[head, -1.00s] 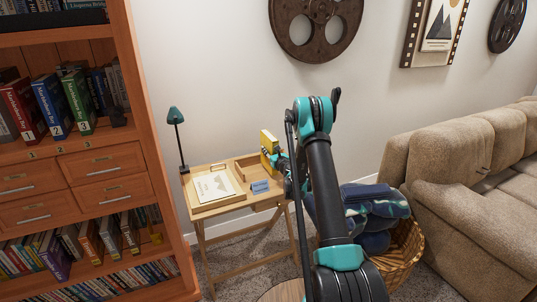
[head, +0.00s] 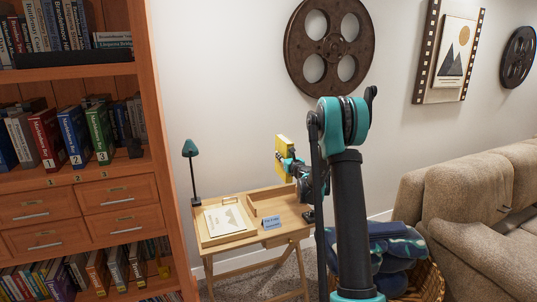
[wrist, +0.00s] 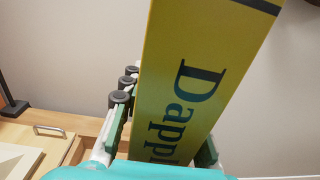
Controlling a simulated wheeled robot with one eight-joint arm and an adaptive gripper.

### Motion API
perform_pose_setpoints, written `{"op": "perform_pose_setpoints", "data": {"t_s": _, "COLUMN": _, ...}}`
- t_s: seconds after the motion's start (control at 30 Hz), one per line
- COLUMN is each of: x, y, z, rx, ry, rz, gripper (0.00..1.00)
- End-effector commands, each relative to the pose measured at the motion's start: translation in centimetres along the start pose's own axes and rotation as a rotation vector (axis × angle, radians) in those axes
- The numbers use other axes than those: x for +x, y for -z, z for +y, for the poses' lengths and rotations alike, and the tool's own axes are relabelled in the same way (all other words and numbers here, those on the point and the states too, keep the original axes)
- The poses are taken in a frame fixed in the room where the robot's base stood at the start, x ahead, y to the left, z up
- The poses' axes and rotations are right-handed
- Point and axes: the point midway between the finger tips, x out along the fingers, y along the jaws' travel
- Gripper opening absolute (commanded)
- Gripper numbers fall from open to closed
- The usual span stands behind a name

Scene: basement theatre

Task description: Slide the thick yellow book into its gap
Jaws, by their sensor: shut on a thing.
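The thick yellow book (head: 284,150) is held upright by my gripper (head: 290,168), above the back of the small wooden desk (head: 235,238). In the wrist view the book (wrist: 200,60) fills the middle, with large dark lettering starting "Dapp". The fingers of my gripper (wrist: 160,135) are shut on it, one on each side. The bookcase (head: 165,200) stands at the left. Its middle shelf holds red (head: 47,138), blue (head: 74,135) and green (head: 99,133) volumes above the numbers 1, 2 and 3. I cannot make out the book's gap clearly.
A teal lamp (head: 190,150), a wooden tray with paper (head: 225,220) and a small blue card (head: 271,223) stand on the desk. A basket with blue blankets (head: 400,245) and a beige sofa (head: 480,210) are at the right. Drawers (head: 115,193) sit below the numbered shelf.

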Motion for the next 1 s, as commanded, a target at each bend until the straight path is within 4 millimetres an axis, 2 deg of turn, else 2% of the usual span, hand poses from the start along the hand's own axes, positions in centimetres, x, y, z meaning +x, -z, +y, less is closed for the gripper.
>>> {"op": "perform_pose_setpoints", "data": {"t_s": 0.3, "x": -9.1, "y": 2.2, "z": -0.6, "rx": 0.000, "ry": 0.194, "rz": 0.000, "gripper": 0.00}}
{"op": "perform_pose_setpoints", "data": {"t_s": 0.43, "x": -11.6, "y": 2.6, "z": -0.9, "rx": 0.000, "ry": 0.245, "rz": 0.000, "gripper": 0.00}}
{"op": "perform_pose_setpoints", "data": {"t_s": 0.6, "x": -12.7, "y": 2.7, "z": -1.0, "rx": 0.000, "ry": 0.267, "rz": 0.000, "gripper": 0.00}}
{"op": "perform_pose_setpoints", "data": {"t_s": 1.0, "x": -12.6, "y": 2.7, "z": -1.0, "rx": 0.000, "ry": 0.266, "rz": 0.000, "gripper": 0.00}}
